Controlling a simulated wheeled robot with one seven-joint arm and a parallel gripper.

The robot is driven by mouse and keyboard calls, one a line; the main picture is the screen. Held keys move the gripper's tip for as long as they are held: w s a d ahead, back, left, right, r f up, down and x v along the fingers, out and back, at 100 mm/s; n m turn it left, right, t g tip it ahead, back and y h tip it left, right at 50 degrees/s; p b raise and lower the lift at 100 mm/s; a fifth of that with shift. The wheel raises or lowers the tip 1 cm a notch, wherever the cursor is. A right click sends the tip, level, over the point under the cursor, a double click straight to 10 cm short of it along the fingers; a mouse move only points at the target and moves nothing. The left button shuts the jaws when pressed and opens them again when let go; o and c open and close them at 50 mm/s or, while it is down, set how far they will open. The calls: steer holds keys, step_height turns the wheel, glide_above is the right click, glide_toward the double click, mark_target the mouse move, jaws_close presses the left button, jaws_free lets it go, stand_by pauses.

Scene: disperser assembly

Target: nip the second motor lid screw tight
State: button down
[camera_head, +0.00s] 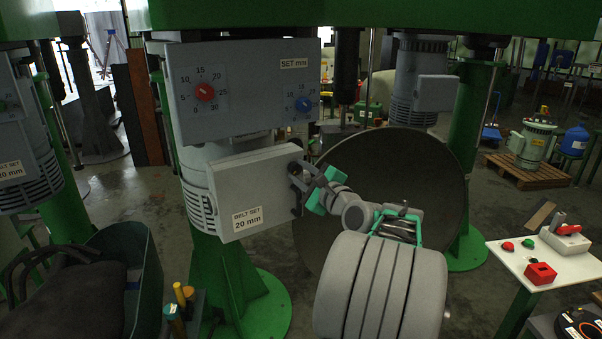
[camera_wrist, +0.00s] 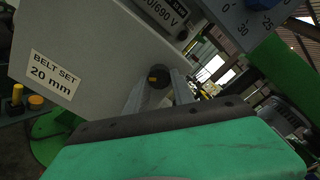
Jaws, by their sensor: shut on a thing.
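The grey motor lid (camera_head: 240,187) is the box cover on the motor's side, with a "BELT SET 20 mm" label; it fills the upper left of the wrist view (camera_wrist: 95,55). I cannot tell how far in the screw sits.
A grey panel (camera_head: 240,118) with a red dial (camera_head: 204,92) and a blue dial (camera_head: 303,104) hangs just above the lid. A big dark disc (camera_head: 400,165) stands behind my arm. A green bin (camera_head: 150,285) is at lower left.

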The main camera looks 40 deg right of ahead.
steer(key=c, duration=1.1)
jaws_free()
steer(key=s+b, duration=0.1)
steer(key=s, duration=0.1)
steer(key=s+a+b, duration=0.1)
steer(key=s, duration=0.4)
steer(key=shift+s+a+b, duration=0.2)
steer(key=shift+s+b, duration=0.2)
